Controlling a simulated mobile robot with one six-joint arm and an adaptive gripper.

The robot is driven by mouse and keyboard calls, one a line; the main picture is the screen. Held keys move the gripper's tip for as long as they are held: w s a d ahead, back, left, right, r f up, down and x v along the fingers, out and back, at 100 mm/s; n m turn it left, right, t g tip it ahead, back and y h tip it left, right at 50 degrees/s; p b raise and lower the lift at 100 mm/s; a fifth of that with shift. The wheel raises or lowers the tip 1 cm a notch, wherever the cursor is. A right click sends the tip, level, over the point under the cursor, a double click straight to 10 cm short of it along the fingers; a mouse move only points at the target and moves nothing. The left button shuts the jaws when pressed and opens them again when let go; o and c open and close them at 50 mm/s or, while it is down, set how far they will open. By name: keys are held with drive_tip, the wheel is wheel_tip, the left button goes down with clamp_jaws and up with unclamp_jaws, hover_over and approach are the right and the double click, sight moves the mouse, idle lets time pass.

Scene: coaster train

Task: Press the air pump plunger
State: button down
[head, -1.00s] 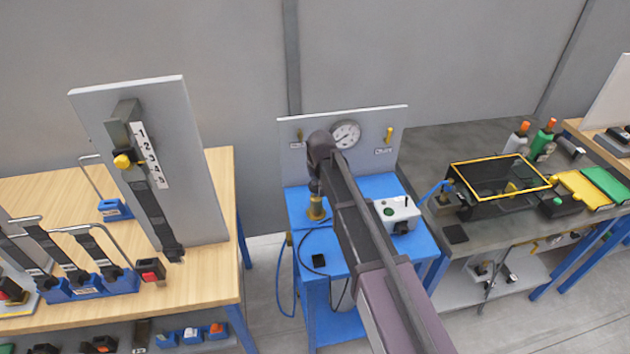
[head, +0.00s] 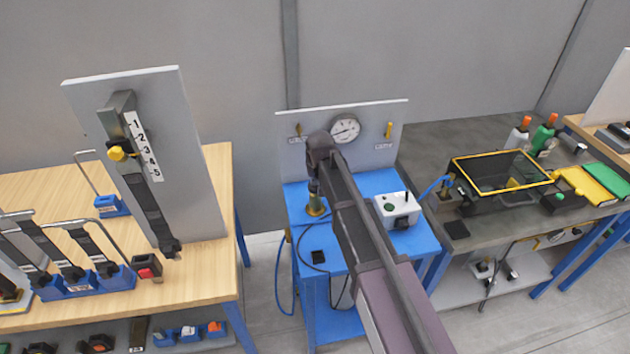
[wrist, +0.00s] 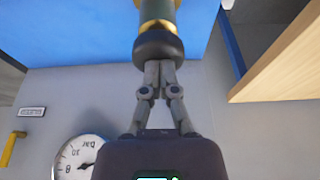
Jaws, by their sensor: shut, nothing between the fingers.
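The air pump stands upright on the blue cart (head: 375,182), with a greenish body (head: 316,201) and a brass-coloured base. In the wrist view its black rounded plunger top (wrist: 158,45) shows below a brass band and part of the green body (wrist: 160,8). My gripper (wrist: 158,68) is shut and empty, with its fingertips at the black plunger top. The fingertips look to be touching it or very close. In the head view my arm hides much of the cart, and the small gripper (head: 314,186) is above the pump.
A round pressure gauge (head: 344,128) is on the grey panel behind the pump. A white control box (head: 397,209) stands on the cart to the right. A wooden bench (head: 215,190) is at left. A grey bench (head: 440,135) with a yellow-rimmed tank (head: 500,172) is at right.

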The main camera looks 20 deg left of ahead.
drive_tip(key=shift+w+a+p+v, duration=0.1)
drive_tip(key=shift+w+p+v, duration=0.15)
drive_tip(key=shift+p+v, duration=0.9)
drive_tip(key=shift+w+a+p+v, duration=0.1)
drive_tip(key=shift+w+p+v, duration=0.1)
drive_tip(key=shift+p+v, duration=0.9)
drive_tip(key=p+v, duration=0.8)
drive_tip(key=v, duration=0.1)
drive_tip(key=shift+r+p, duration=0.25)
drive_tip(key=shift+p, duration=0.15)
drive_tip(key=shift+r, duration=0.15)
idle(0.3)
wheel_tip(320, 180, up, 5)
drive_tip(key=p, duration=0.5)
drive_tip(key=shift+w+r, duration=0.1)
idle(0.5)
drive_tip(key=shift+s+d+b+x, duration=0.1)
drive_tip(key=shift+s+b+x, duration=0.05)
drive_tip(key=shift+b+x, duration=2.1)
drive_tip(key=shift+s+d+b+x, duration=0.1)
drive_tip(key=shift+s+b+x, duration=0.05)
drive_tip(key=shift+b+x, duration=2.15)
drive_tip(key=shift+s+d+b+x, duration=0.1)
drive_tip(key=shift+s+b+x, duration=0.05)
drive_tip(key=shift+b+x, duration=2.1)
